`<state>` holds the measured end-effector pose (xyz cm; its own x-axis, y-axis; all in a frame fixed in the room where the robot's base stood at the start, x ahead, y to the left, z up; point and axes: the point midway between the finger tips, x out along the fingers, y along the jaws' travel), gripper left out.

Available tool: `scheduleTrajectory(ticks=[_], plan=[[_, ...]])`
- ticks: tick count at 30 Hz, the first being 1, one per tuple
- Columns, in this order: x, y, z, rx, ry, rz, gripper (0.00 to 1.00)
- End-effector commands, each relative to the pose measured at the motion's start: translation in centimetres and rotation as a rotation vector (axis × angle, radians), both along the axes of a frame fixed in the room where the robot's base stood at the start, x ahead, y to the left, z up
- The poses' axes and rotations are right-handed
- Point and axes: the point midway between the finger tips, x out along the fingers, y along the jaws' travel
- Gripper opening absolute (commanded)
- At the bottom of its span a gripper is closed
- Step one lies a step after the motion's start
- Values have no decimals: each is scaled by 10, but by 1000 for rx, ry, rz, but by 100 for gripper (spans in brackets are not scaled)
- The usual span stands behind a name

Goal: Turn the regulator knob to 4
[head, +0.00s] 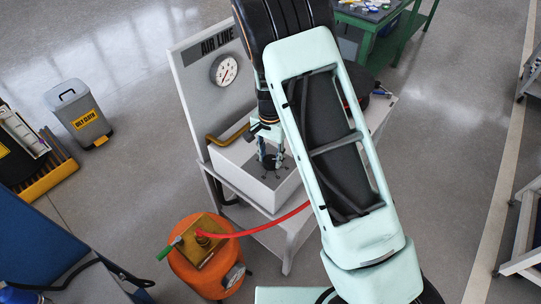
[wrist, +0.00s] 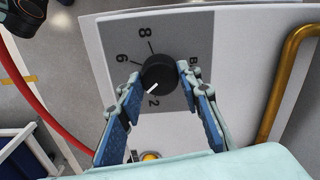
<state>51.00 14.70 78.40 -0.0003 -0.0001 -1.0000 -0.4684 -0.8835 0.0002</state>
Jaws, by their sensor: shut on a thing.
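The regulator knob (wrist: 158,74) is round and black, on a grey dial plate (wrist: 190,28) in the wrist view. Its white pointer line faces the lower left, close to the 2 and a little toward the left finger. The 6 and 8 show at the upper left; the 4 is not visible, with the left finger over that part of the scale. My gripper (wrist: 160,70) is shut on the knob, one blue-padded finger on each side. In the head view my gripper (head: 270,160) reaches down to the top of the white regulator box (head: 245,177).
A panel marked AIR LINE (head: 190,75) with a round gauge (head: 224,70) stands behind the box. A brass pipe (wrist: 285,80) runs close on the right in the wrist view. An orange tank (head: 200,275) with a red hose (head: 270,222) stands in front.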

Motion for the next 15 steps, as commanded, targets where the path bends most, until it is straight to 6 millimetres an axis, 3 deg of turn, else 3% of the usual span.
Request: scheduleTrajectory(ticks=[15], plan=[[0, 1, 1, 0, 0, -244, 8]])
